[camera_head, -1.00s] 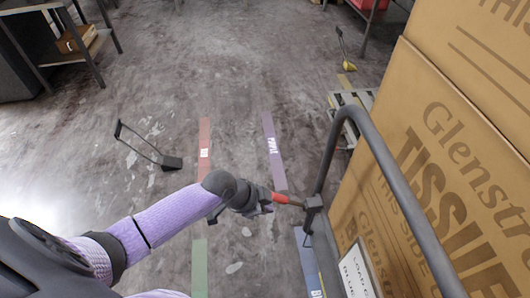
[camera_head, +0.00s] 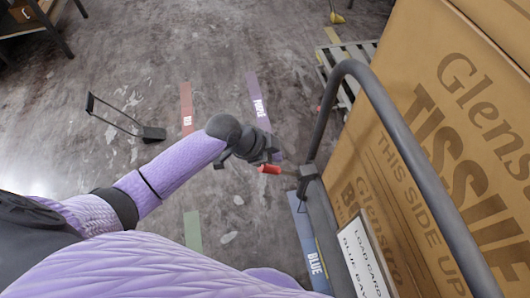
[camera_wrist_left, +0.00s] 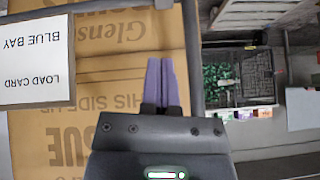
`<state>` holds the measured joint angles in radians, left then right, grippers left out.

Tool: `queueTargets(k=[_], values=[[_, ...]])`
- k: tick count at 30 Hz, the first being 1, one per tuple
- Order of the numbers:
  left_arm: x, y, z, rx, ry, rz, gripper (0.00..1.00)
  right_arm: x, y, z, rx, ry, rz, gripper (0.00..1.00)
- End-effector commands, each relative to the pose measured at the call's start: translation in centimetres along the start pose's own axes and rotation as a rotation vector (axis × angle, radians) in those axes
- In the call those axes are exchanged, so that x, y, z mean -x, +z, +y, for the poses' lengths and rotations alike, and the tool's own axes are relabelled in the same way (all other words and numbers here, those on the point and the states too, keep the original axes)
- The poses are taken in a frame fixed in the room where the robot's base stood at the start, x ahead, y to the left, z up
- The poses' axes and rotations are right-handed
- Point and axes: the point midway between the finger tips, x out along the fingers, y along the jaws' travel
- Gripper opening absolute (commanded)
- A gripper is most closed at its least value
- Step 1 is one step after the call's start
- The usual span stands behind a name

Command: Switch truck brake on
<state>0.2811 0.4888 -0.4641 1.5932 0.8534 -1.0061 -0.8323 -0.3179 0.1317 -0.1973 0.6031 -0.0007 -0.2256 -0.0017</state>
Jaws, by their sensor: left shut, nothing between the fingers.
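The truck (camera_head: 322,235) is a grey cart with a tall curved handle bar (camera_head: 400,130), loaded with large brown boxes. A red-tipped lever (camera_head: 270,169), likely its brake, sticks out to the left from the foot of the handle bar. My left gripper (camera_head: 273,155) is just above the red tip in the head view; whether they touch is unclear. In the left wrist view its purple fingers (camera_wrist_left: 162,80) are together with nothing between them, in front of a box. The lever does not show clearly there. My right gripper is not in view.
A white load card (camera_head: 364,258) hangs at the truck's side; it also shows in the left wrist view (camera_wrist_left: 38,60). A pallet (camera_head: 340,72) lies beyond the truck. A black L-shaped object (camera_head: 150,133) stands on the left floor. Floor around the coloured strips is clear.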

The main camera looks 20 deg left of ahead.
Motion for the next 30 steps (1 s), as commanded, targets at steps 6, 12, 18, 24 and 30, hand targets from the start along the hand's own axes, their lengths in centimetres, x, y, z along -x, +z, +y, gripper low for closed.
queueTargets(k=[6, 12, 18, 24, 30], values=[[-4.5, 1.1, 0.1, 0.004, 0.002, -0.003, 0.00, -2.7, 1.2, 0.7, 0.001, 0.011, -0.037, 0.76], [-4.8, 3.5, 0.1, 0.002, 0.000, -0.001, 0.00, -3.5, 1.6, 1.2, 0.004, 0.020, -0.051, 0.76], [-4.7, 3.9, 0.0, 0.000, -0.001, 0.000, 0.00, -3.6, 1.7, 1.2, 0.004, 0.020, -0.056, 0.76], [-4.7, 3.9, 0.0, 0.000, -0.001, 0.000, 0.00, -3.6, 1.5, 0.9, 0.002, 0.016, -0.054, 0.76], [-4.7, 4.3, 0.1, 0.000, 0.000, -0.001, 0.00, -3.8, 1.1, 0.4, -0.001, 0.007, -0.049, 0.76]])
